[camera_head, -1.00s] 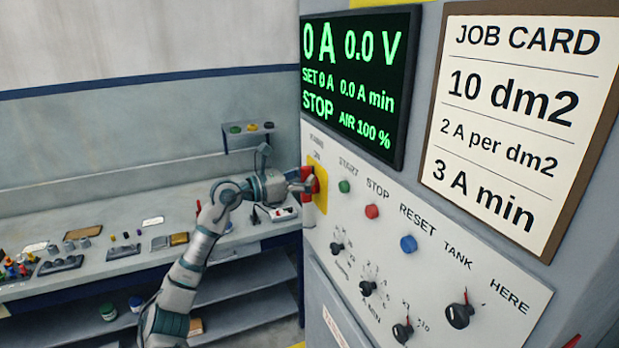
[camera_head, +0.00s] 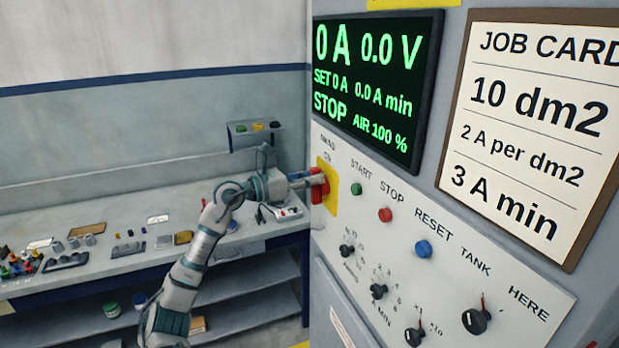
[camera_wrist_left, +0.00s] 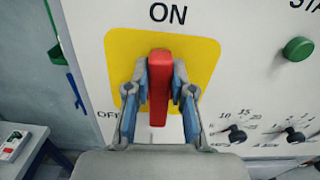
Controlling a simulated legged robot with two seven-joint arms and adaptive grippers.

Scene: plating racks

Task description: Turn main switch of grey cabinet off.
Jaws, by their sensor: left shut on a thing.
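The grey cabinet (camera_head: 436,268) stands on the right, with its light control panel facing left. Its main switch (camera_wrist_left: 159,88) is a red handle on a yellow plate (camera_wrist_left: 205,56). In the left wrist view the handle stands upright, in line with the ON label, with OFF at the lower left. My left gripper (camera_wrist_left: 159,92) is shut on the red handle, one finger on each side. In the head view the left gripper (camera_head: 311,181) reaches the red switch from the left and hides part of it. My right gripper is not in view.
Right of the switch are a green START button (camera_head: 356,189), a red STOP button (camera_head: 385,215), a blue RESET button (camera_head: 423,249) and several black knobs. The display (camera_head: 372,88) reads STOP, 0 A. A cluttered bench (camera_head: 110,262) stands at the left.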

